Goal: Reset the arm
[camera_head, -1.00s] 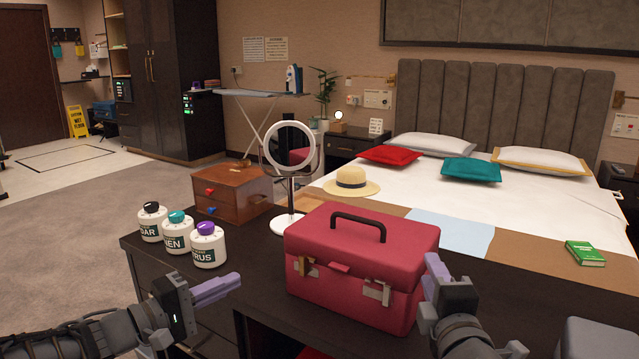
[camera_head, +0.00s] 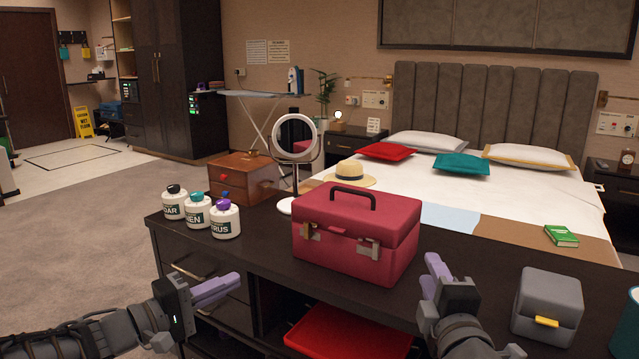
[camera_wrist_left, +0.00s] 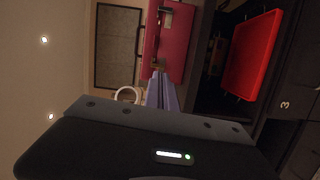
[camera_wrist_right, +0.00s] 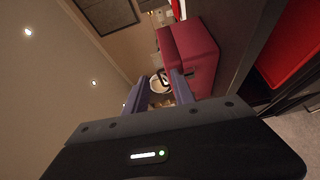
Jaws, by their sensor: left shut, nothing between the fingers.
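My left gripper (camera_head: 232,282) is in front of the dark counter, left of the red case (camera_head: 357,238), with its purple fingers together and nothing between them. Its closed fingers (camera_wrist_left: 161,80) also show in the left wrist view. My right gripper (camera_head: 437,266) is in front of the counter, just right of the red case. In the right wrist view its two purple fingers (camera_wrist_right: 160,82) stand apart with nothing held between them. Both grippers look clear of the case, which is closed and upright on the counter.
Three white bottles, one of them with a purple cap (camera_head: 225,222), a wooden drawer box (camera_head: 240,180) and a ring mirror (camera_head: 293,160) stand on the counter (camera_head: 265,250). A grey box (camera_head: 548,303) is at right. A red tray (camera_head: 345,333) sits in the open shelf below.

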